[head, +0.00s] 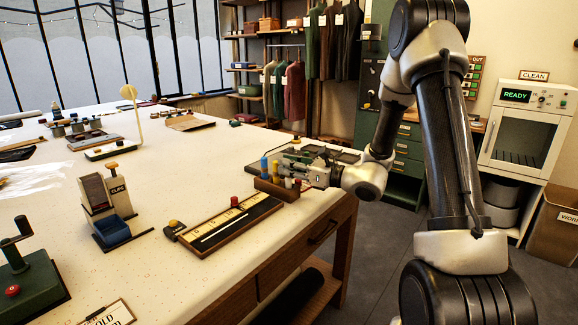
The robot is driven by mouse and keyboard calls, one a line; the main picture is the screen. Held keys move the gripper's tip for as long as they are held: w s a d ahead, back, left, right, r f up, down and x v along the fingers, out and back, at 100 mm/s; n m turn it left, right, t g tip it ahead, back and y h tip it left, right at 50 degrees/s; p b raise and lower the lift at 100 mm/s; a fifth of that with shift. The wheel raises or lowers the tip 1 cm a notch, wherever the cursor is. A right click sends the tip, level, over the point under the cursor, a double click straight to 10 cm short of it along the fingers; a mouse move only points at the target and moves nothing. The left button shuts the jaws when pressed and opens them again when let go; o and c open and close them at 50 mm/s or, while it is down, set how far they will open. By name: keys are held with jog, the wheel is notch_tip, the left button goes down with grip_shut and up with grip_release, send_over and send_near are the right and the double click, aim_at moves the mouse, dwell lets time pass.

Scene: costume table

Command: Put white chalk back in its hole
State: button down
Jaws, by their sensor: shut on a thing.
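A small wooden chalk block (277,190) stands near the right edge of the table. A blue chalk (264,166) and a yellow chalk (275,168) stand upright in it, and a red one (297,184) shows at its right end. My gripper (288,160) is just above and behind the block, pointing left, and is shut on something. A pale stub, which looks like the white chalk (288,183), shows below the fingers at the block. The fingers hide its upper part, and I cannot tell whether it sits in a hole.
A wooden tray with a ruler (232,223) lies in front of the block. A dark tray (340,155) lies behind my gripper. A clips dispenser with a blue bin (115,228) and a green crank device (28,265) stand left. The middle of the table is mostly clear.

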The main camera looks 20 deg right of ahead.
jog(key=shift+f, duration=0.5)
dwell(0.3)
jog(key=c, duration=1.3)
grip_release()
jog(key=shift+r, duration=3.5)
